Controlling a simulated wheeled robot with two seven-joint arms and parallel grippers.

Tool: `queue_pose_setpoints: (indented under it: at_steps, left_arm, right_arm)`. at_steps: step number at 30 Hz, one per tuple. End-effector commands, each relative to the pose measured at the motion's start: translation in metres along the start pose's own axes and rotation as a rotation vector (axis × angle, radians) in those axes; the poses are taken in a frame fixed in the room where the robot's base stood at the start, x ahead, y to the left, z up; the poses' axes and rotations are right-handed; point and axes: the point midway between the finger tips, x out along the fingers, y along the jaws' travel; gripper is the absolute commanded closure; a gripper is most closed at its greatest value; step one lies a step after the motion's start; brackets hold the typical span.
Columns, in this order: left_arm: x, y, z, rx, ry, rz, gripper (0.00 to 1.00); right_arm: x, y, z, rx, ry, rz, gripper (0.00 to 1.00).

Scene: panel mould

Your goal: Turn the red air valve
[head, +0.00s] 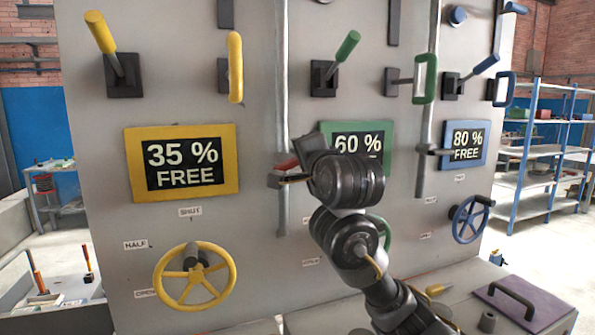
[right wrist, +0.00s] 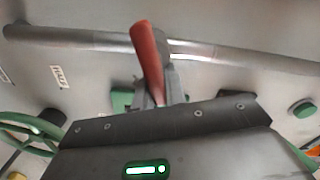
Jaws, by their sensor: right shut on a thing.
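The red valve handle (head: 286,163) sits on the grey vertical pipe (head: 283,212) left of the 60 % sign, partly hidden by my right gripper (head: 290,177). In the right wrist view the red handle (right wrist: 149,58) sticks up from a grey valve body on the pipe (right wrist: 85,40), which runs across the picture. My right gripper's fingers (right wrist: 165,88) are shut on the handle near its base; their tips are partly hidden behind the gripper housing. My left gripper is in neither view.
The panel also carries a yellow handwheel (head: 194,276), a blue handwheel (head: 468,219) and several coloured levers. A green handwheel (right wrist: 28,135) is partly hidden behind my right arm. A ledge with a dark lid (head: 520,303) lies below right.

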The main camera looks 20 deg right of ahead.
Motion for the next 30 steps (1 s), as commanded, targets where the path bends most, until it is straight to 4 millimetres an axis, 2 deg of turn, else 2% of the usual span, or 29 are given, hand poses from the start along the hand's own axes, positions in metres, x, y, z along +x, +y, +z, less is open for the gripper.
queue_pose_setpoints:
  at_steps: [7,12,16,26,27,30]
  left_arm:
    - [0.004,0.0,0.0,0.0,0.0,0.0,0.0]
    - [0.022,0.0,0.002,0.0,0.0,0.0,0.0]
    - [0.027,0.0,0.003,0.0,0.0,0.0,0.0]
    - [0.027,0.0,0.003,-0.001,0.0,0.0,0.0]
    - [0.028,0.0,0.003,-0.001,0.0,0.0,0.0]
    - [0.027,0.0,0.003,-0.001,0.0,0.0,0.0]
  right_arm:
    - [0.0,0.003,0.001,0.025,-0.001,0.001,1.0]
    - [0.0,0.009,0.003,0.201,0.0,-0.002,1.0]
    - [0.0,0.01,0.002,0.298,0.0,0.0,1.0]
    - [0.0,0.009,0.002,0.321,-0.001,0.002,1.0]
    - [0.0,0.01,0.002,0.33,-0.001,0.002,0.86]
    - [0.0,0.009,0.002,0.328,-0.001,0.001,0.73]
